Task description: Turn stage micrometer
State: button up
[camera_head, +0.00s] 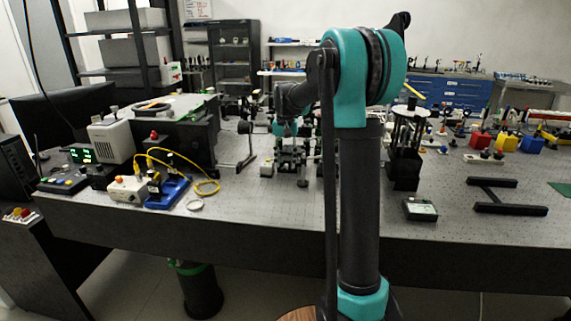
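A dark assembly of posts and mounts (291,160), probably the one with the stage, stands on the optical bench (255,204) left of my upright arm. The micrometer itself is too small to make out. My arm rises in front of the bench and bends away over it. Its far end comes down over this assembly. My gripper (288,130) is somewhere around the assembly's top, small and dark against it. I cannot tell its fingers from the mounts, whether they touch anything, or whether they are open.
Left on the bench are a white-and-black instrument (111,140), a blue device (166,192) with yellow cable, and a black box (186,145). Right are a dark post frame (406,150), a small meter (420,209) and black bars (510,209). Bare bench lies along the front.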

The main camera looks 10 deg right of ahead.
jog(key=shift+f, duration=0.65)
grip_shut()
jog(key=shift+s+d+t+y, duration=0.15)
jog(key=shift+d+t+y, duration=0.25)
jog(key=shift+y, duration=0.8)
jog(key=shift+f+t+y, duration=0.1)
jog(key=shift+t+y, duration=0.2)
jog(key=shift+y, duration=0.8)
